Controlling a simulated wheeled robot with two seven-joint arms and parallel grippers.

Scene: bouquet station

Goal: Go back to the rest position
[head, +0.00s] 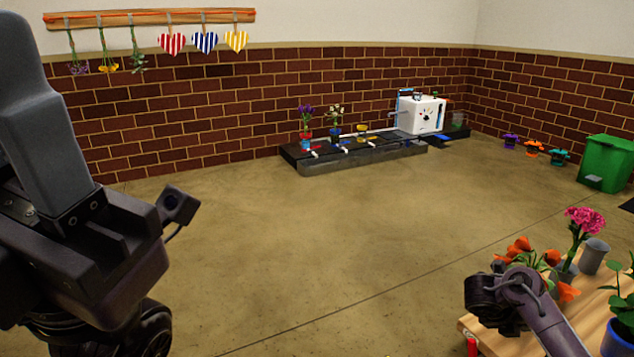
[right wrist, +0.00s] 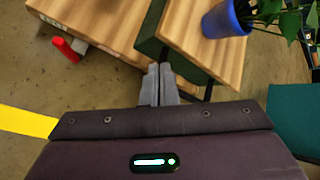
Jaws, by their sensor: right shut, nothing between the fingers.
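My right gripper (head: 490,292) is at the lower right in the head view, near the left edge of the wooden table (head: 486,335). Its fingertips are hard to make out there. In the right wrist view its two grey fingers (right wrist: 161,71) are together and hold nothing. They show in front of the gap between two wooden tops. My left arm (head: 85,235) fills the left edge of the head view, and I cannot make out its gripper's fingers.
Orange flowers (head: 522,253), pink flowers (head: 584,221), a grey cup (head: 593,256) and a blue pot (head: 618,338) stand on the table; the blue pot also shows in the right wrist view (right wrist: 225,19). A green bin (head: 605,163) is at the right wall. The middle floor is clear.

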